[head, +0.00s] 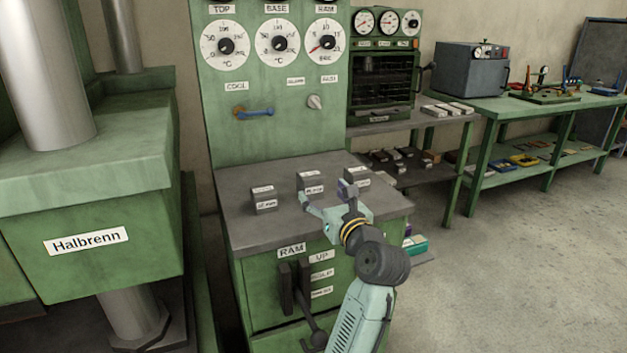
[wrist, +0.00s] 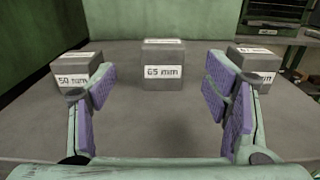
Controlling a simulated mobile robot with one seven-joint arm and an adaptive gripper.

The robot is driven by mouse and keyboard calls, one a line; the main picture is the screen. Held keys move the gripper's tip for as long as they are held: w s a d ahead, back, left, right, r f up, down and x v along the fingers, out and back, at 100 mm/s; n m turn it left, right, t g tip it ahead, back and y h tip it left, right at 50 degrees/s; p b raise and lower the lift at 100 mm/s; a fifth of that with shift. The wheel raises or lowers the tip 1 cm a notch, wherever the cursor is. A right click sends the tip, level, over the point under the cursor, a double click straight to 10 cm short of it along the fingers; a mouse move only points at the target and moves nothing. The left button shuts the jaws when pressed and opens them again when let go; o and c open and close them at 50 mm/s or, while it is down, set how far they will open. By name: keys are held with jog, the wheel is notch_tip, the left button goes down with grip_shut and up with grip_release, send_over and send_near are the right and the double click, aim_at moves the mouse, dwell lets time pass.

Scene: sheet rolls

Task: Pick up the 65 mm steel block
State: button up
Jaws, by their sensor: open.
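The 65 mm steel block (wrist: 163,58) is a grey cube with a white label reading "65 mm". In the wrist view it stands upright at top centre, ahead of my gripper (wrist: 158,104) and between the lines of its fingers, not touching them. My gripper is open and empty, with purple pads on both fingers. In the head view the 65 mm block (head: 311,180) is the middle of three blocks on the console shelf.
A block labelled 50 mm (wrist: 77,72) stands at left and another block (wrist: 252,62) at right, close behind the fingers in the wrist view. The grey shelf (head: 236,222) has an upright green dial panel (head: 279,135) behind it. Levers (head: 290,290) stick out from the console's front.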

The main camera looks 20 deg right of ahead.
aim_at(314, 182)
jog(key=w, duration=0.4)
jog(key=shift+a, duration=0.2)
jog(key=shift+w+d+f+p, duration=0.15)
jog(key=shift+w+p, duration=0.15)
jog(key=shift+w, duration=0.7)
jog(key=shift+w+f+p, duration=0.15)
jog(key=shift+w+p, duration=0.15)
jog(key=shift+w, duration=0.7)
jog(key=shift+w+d+f+p, duration=0.15)
jog(key=shift+w+p, duration=0.15)
jog(key=shift+w, duration=0.7)
jog(key=shift+c, duration=0.4)
jog(key=shift+a, duration=0.1)
grip_shut()
jog(key=shift+s+r, duration=0.1)
jog(key=shift+r, duration=0.25)
jog(key=shift+f, duration=0.1)
